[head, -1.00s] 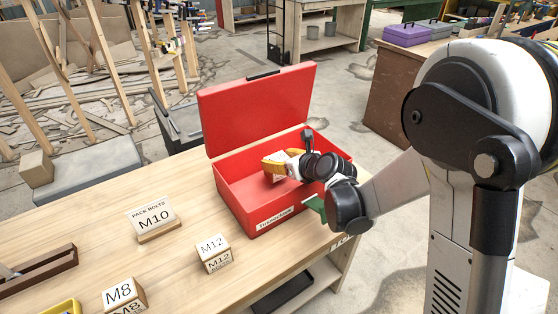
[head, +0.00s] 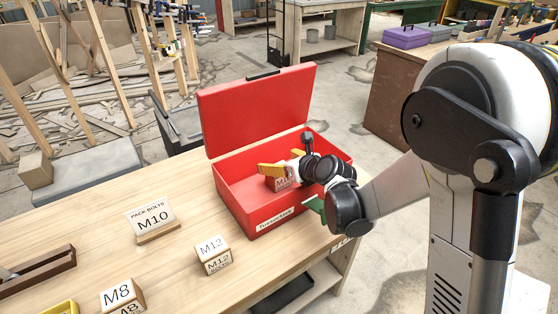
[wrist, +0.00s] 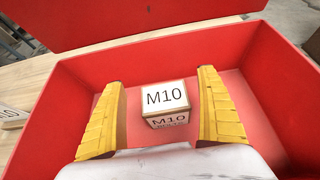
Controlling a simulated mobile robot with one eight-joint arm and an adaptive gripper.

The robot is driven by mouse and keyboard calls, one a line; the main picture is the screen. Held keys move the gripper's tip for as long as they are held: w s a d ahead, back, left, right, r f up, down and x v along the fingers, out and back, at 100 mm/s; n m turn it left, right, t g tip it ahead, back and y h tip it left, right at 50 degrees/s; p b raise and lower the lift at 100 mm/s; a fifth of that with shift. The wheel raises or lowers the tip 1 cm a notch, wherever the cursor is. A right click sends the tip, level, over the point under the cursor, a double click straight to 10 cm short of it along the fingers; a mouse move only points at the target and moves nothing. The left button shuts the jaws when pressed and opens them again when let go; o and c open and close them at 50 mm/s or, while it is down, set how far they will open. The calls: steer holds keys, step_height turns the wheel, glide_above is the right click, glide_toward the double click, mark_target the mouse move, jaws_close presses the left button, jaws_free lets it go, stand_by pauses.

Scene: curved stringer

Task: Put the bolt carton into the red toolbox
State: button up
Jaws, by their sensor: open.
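The M10 bolt carton (wrist: 167,104) is a small box with a white label, resting on the floor inside the red toolbox (head: 236,206). In the head view the carton (head: 279,184) is partly hidden by my gripper. The toolbox lid (head: 258,105) stands open at the back. My gripper (wrist: 162,88) has yellow fingers spread wide, one on each side of the carton, with gaps between them and it. In the head view my gripper (head: 270,170) is inside the toolbox opening. The toolbox wall (wrist: 60,117) also shows in the wrist view.
On the bench (head: 110,215) stand a "PACK BOLTS M10" sign (head: 152,218), an M12 carton (head: 213,254) and an M8 carton (head: 122,296). Bare bench lies left of the toolbox.

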steer(key=shift+r+p, duration=0.25)
steer(key=shift+p, duration=0.3)
steer(key=s+d+r+n+g+h+p, duration=0.1)
steer(key=s+d+r+n, duration=0.3)
steer(key=s+n, duration=0.5)
steer(key=s+d+r+n+g+h+p, duration=0.1)
steer(key=s+d+r+n+h, duration=0.2)
steer(key=s+d+n, duration=0.5)
steer(key=s+d+r+n+g+h+p, duration=0.1)
steer(key=s+d+r+n+h, duration=0.2)
steer(key=s+n, duration=0.9)
steer(key=s+d+r, duration=0.1)
steer(key=d+r, duration=0.1)
steer(key=d, duration=0.2)
steer(key=shift+s+r, duration=0.2)
steer(key=shift+r, duration=0.1)
